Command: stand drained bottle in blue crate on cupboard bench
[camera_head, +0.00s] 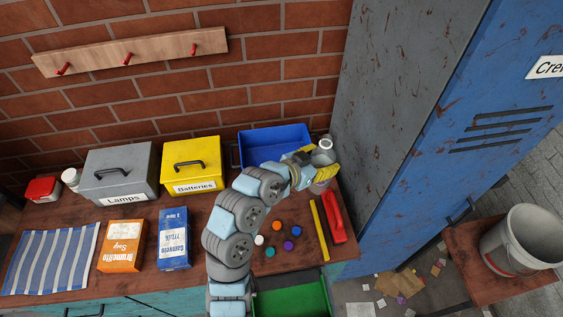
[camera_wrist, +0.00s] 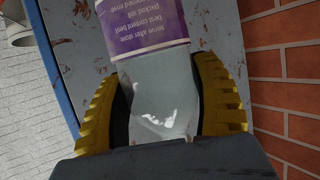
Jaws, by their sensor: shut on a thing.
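My gripper (camera_head: 317,161) has its yellow fingers shut around a grey, translucent bottle (camera_head: 323,156) with a pale top, just right of the blue crate. In the wrist view the bottle (camera_wrist: 160,110) sits between both fingers, its purple-and-white label beyond them and upside down in the picture. Its far end is cut off there. The blue crate (camera_head: 262,136) stands at the back of the wooden bench (camera_head: 196,209), against the brick wall. My arm and gripper hide the crate's front right part. Whether the bottle touches the bench or crate cannot be told.
A tall blue and grey locker (camera_head: 395,110) rises close on the right. A yellow batteries box (camera_head: 203,153) and grey lamps box (camera_head: 103,160) stand left of the crate. A red-handled tool (camera_head: 334,216), a yellow strip (camera_head: 319,230) and several coloured caps lie in front.

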